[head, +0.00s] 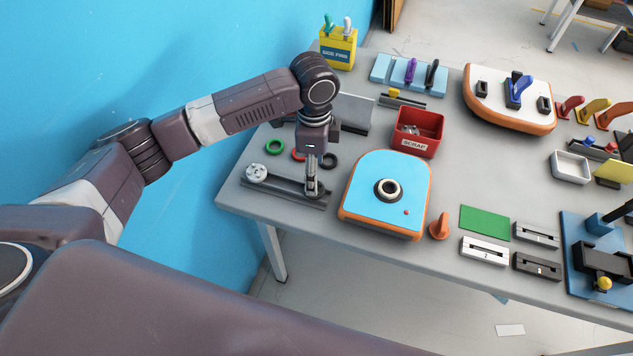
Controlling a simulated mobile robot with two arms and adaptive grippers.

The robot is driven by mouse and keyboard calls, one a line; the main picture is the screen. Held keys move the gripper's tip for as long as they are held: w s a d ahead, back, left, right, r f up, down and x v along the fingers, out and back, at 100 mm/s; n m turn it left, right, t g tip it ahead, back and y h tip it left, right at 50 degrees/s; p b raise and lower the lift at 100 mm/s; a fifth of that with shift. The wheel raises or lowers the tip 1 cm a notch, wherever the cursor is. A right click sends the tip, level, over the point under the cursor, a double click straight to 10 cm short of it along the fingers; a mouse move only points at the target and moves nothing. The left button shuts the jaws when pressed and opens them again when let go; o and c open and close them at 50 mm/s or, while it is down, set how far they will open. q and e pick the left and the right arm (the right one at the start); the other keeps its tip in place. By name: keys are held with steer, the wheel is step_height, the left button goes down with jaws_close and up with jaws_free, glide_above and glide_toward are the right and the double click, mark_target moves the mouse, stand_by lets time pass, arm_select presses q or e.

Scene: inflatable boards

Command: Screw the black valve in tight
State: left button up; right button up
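The blue-topped board (362,180) with an orange edge lies on the table. Set into its top is a round black fitting (379,193) with a pale ring in its middle; I cannot tell whether this is the black valve or a seat for it. A loose black ring (330,160) lies behind the gripper, left of the board. My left gripper (312,190) points down over a dark rail-like tool (285,190), left of the board. Its fingers look close together, but whether they hold anything is too small to tell. My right gripper is out of view.
Green (275,147) and red (297,154) rings lie behind the rail. A white-topped board (487,75) lies at the back right.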

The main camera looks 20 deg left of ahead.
mark_target(320, 187)
arm_select(q)
steer(key=f+p, duration=0.1)
steer(key=f, duration=0.2)
steer(key=shift+s+p, duration=0.3)
steer(key=shift+p, duration=0.1)
steer(key=shift+w+f, duration=0.25)
steer(key=shift+f, duration=1.1)
steer(key=c, duration=1.2)
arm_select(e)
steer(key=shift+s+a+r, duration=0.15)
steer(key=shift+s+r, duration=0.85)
